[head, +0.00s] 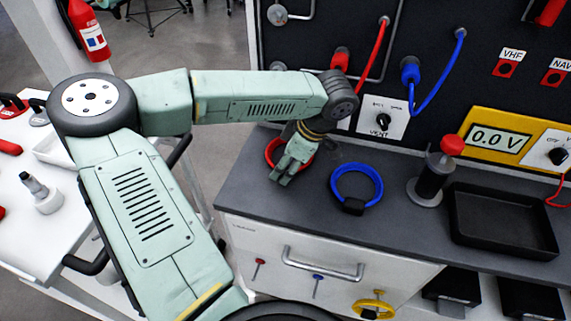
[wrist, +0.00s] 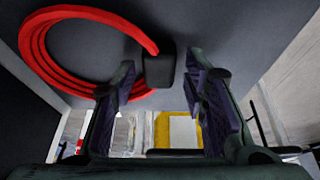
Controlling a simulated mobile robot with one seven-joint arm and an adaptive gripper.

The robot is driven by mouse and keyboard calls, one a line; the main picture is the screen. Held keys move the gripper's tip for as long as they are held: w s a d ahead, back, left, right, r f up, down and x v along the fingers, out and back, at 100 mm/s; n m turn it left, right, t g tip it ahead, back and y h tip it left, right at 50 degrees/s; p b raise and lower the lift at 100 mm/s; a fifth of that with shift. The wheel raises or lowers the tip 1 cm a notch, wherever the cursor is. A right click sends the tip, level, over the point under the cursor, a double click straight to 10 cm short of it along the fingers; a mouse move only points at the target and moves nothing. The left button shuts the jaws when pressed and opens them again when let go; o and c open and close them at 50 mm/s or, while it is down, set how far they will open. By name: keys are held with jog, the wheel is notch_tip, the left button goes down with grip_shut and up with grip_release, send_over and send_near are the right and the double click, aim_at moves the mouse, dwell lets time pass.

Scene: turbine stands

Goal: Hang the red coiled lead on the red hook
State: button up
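The red coiled lead (head: 270,152) lies on the grey worktop, partly hidden behind my gripper (head: 286,172). The wrist view shows its red loops (wrist: 40,55) at the upper left, ending in a black block (wrist: 160,70). My gripper (wrist: 160,62) is open, with its fingertips on either side of this block and a gap visible on each side. The red hook (head: 258,266) is a small peg with a red end on the white cabinet front below the worktop.
A blue coiled lead (head: 376,181) lies right of my gripper. A blue hook (head: 317,279) and a hanging yellow coil (head: 385,307) are on the cabinet front, near a metal handle (head: 320,268). A black tray (head: 505,232) and a red-topped cylinder (head: 432,180) stand farther right.

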jog(key=shift+r, duration=0.1)
jog(key=shift+r+p, duration=0.2)
jog(key=shift+p, duration=0.15)
jog(key=b+v, duration=0.2)
jog(key=v, duration=0.9)
jog(key=shift+d+r+b, duration=0.2)
jog(key=shift+r+b, duration=0.1)
jog(key=shift+d, duration=0.1)
